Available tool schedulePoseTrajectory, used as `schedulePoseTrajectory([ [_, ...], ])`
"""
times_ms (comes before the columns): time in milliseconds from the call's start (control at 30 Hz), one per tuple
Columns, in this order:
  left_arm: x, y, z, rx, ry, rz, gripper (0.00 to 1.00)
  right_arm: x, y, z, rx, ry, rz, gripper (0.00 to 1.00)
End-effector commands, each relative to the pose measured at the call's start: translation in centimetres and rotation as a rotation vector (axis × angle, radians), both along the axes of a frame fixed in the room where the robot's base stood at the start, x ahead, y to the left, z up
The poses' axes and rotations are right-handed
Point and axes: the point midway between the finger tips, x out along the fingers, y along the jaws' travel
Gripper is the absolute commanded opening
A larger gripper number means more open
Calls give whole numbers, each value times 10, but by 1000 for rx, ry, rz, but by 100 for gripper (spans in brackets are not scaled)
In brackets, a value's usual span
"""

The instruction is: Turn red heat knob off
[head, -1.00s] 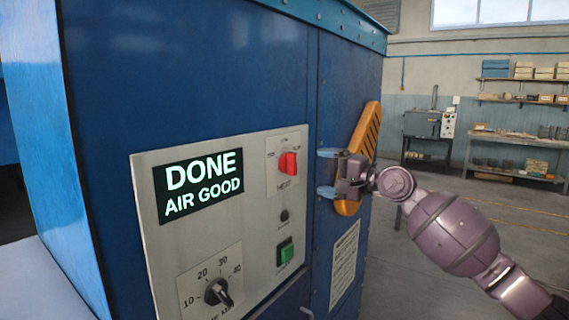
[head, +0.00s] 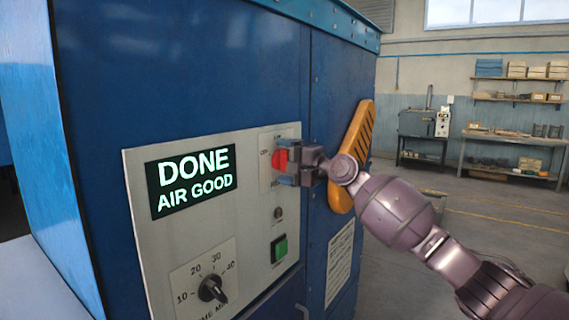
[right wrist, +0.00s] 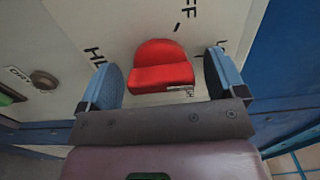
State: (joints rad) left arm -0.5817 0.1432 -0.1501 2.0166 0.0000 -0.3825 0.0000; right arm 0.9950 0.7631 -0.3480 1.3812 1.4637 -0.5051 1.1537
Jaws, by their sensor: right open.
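The red heat knob (head: 280,160) is on the grey control panel (head: 140,210) at its upper right, partly hidden behind my right gripper in the head view. My right gripper (head: 285,163) is open with its fingers at the knob. In the right wrist view, the red knob (right wrist: 161,67) lies between the two blue fingers (right wrist: 163,80), with a gap on each side. The fingers do not appear to press on it. The lettering around the knob is partly hidden. My left gripper is not in view.
A display (head: 193,180) reads DONE, AIR GOOD. Below are a black time knob (head: 212,288) and a green button (head: 279,248). An orange slotted handle (head: 357,150) stands out from the blue cabinet (head: 190,75) behind my right gripper. Open floor lies to the right.

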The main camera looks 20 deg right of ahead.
Motion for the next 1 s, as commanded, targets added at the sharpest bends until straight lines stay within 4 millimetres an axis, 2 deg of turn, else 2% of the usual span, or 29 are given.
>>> schedulePoseTrajectory([
  [333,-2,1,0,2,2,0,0,3,3,1,0,-1,0,89],
  [667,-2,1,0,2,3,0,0,3,2,0,-1,-1,0,40],
  [1000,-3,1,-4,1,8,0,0,3,2,-1,-40,-30,0,40],
])
